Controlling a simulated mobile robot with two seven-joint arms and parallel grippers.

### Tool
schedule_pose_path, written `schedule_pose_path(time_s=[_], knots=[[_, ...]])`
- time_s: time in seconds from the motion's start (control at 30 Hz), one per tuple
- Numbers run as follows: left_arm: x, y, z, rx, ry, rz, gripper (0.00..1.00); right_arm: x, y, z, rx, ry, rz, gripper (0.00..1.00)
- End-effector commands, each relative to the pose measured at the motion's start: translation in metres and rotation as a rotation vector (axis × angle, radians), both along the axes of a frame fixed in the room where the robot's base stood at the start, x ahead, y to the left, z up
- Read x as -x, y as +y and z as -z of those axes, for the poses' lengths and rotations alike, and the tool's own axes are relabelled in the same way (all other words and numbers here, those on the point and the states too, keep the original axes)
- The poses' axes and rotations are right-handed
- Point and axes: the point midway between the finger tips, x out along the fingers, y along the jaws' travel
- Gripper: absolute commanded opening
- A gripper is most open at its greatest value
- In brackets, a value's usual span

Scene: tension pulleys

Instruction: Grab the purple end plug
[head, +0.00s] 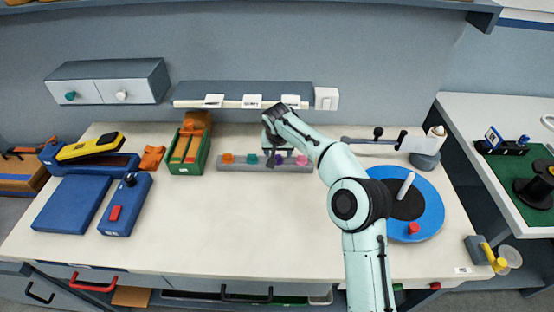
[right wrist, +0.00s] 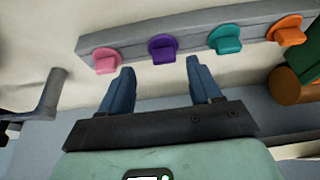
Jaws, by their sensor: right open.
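The purple end plug (right wrist: 162,49) sits on a long grey rack (right wrist: 250,30), between a pink plug (right wrist: 106,60) and a teal plug (right wrist: 225,39). My right gripper (right wrist: 160,67) is open and empty, with its two blue fingers pointing at the rack. In the right wrist view the purple plug shows just beyond the fingertips, roughly centred between them, and I see no contact. In the head view my right gripper hangs over the rack (head: 240,167) and partly hides the purple plug. My left gripper is not in view.
An orange plug (right wrist: 287,29) is at the rack's end. A green box with orange parts (head: 187,150) stands left of the rack. A grey shelf (head: 230,90) with white labels is on the wall behind. A blue turntable (head: 430,215) is at right. The table's front middle is clear.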

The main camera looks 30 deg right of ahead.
Motion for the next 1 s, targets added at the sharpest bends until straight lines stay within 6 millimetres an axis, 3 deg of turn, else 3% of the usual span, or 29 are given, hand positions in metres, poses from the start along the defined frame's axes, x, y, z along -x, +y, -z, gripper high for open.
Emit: schedule_pose_path(time_s=[0.23, 0.53, 0.7, 0.73, 1.0], knots=[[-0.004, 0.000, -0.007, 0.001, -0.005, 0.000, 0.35, -0.016, -0.004, 0.031, -0.001, 0.002, 0.000, 0.63], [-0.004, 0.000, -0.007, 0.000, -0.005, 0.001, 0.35, -0.017, -0.005, 0.036, -0.001, 0.000, 0.000, 0.63], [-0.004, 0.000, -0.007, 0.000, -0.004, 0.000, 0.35, -0.017, -0.005, 0.036, -0.001, 0.001, 0.000, 0.08], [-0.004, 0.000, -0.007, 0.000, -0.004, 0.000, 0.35, -0.017, -0.005, 0.036, -0.001, 0.001, 0.000, 0.04], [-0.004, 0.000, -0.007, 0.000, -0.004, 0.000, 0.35, -0.017, -0.005, 0.035, -0.001, 0.001, 0.000, 0.04]])
